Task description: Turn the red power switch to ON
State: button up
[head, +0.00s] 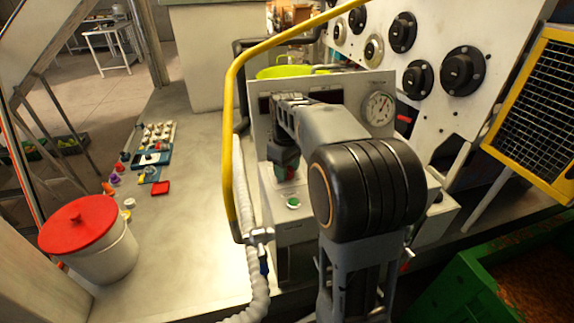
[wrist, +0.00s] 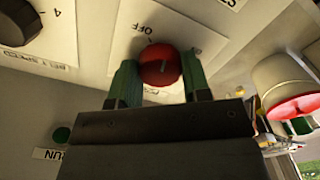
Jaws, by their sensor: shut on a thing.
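My gripper (wrist: 160,82) is shut on the knob, with one green-padded finger on each side. I cannot tell exactly which label the line points to. In the head view my gripper (head: 286,170) is at the left front of the grey machine, and my arm hides much of the panel there. The switch is hard to make out in that view.
A black dial (wrist: 18,22) and a green button (wrist: 61,134) sit near the switch. A yellow rail (head: 229,130) with a pale hose runs close left of my gripper. A round gauge (head: 378,108) is to the right. A red-lidded bucket (head: 100,245) stands at left.

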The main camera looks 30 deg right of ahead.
jog(key=m+p, duration=0.1)
jog(key=m, duration=0.4)
jog(key=shift+m, duration=0.3)
jog(key=m+p, duration=0.1)
jog(key=m, duration=0.4)
jog(key=shift+m, duration=0.3)
jog(key=o, duration=0.9)
notch_tip(320, 180, up, 14)
jog(key=shift+f+p, duration=0.1)
jog(key=shift+p, duration=0.3)
jog(key=shift+d, duration=0.1)
dwell(0.6)
